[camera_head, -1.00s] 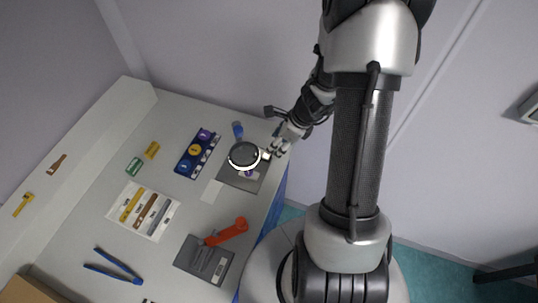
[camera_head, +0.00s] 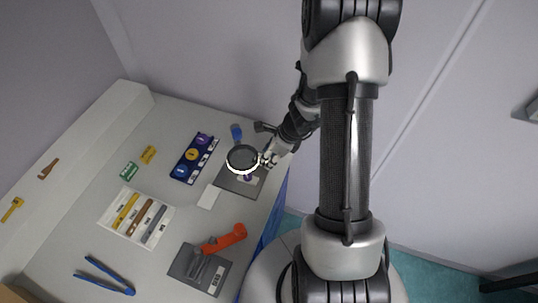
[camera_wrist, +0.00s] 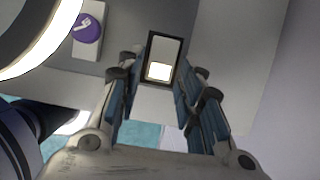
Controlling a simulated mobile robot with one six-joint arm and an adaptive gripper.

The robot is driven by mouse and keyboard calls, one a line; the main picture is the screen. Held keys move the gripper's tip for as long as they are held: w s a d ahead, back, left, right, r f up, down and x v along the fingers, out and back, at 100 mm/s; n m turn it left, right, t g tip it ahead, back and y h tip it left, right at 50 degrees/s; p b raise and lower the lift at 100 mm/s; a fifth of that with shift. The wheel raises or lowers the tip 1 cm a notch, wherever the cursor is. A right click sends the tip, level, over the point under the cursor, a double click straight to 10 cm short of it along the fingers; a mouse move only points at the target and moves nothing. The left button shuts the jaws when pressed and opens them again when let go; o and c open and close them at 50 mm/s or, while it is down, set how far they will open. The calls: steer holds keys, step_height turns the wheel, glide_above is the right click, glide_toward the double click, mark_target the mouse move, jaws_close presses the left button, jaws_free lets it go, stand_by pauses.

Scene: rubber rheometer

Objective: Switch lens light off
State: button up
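The lens light (camera_head: 242,159) is a round dark lens with a bright white ring, standing over a grey base plate (camera_head: 229,184). In the wrist view its glowing ring (camera_wrist: 52,48) fills the upper left corner and is lit. A rocker switch (camera_wrist: 161,47) in a black frame, grey above and bright white below, shows between my fingers. My gripper (camera_wrist: 155,80) is open, with one finger on each side of the switch in the picture. I cannot tell whether they touch it. In the head view my gripper (camera_head: 268,159) is right beside the lens's right edge.
A purple round piece (camera_wrist: 86,27) sits on a pale block beside the lens. On the table are a blue tray with round pieces (camera_head: 193,158), an orange-red handle (camera_head: 224,239), a dark grey plate (camera_head: 186,266) and blue tongs (camera_head: 105,277). A wall stands behind.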

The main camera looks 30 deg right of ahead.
steer(key=c, duration=0.7)
steer(key=p, duration=0.3)
steer(key=shift+a+r, duration=0.1)
steer(key=shift+r, duration=0.25)
steer(key=g+h+p, duration=0.1)
steer(key=p, duration=0.3)
steer(key=shift+w+r, duration=0.1)
steer(key=shift+w, duration=0.05)
steer(key=shift+a+p, duration=0.1)
steer(key=shift+p, duration=0.55)
steer(key=p, duration=0.4)
steer(key=g+h+p, duration=0.1)
steer(key=p, duration=0.4)
steer(key=shift+w+r, duration=0.15)
steer(key=shift+w, duration=0.15)
steer(key=shift+p, duration=0.9)
steer(key=shift+f, duration=0.3)
steer(key=o, duration=1.1)
steer(key=shift+a, duration=0.1)
steer(key=shift+c, duration=0.2)
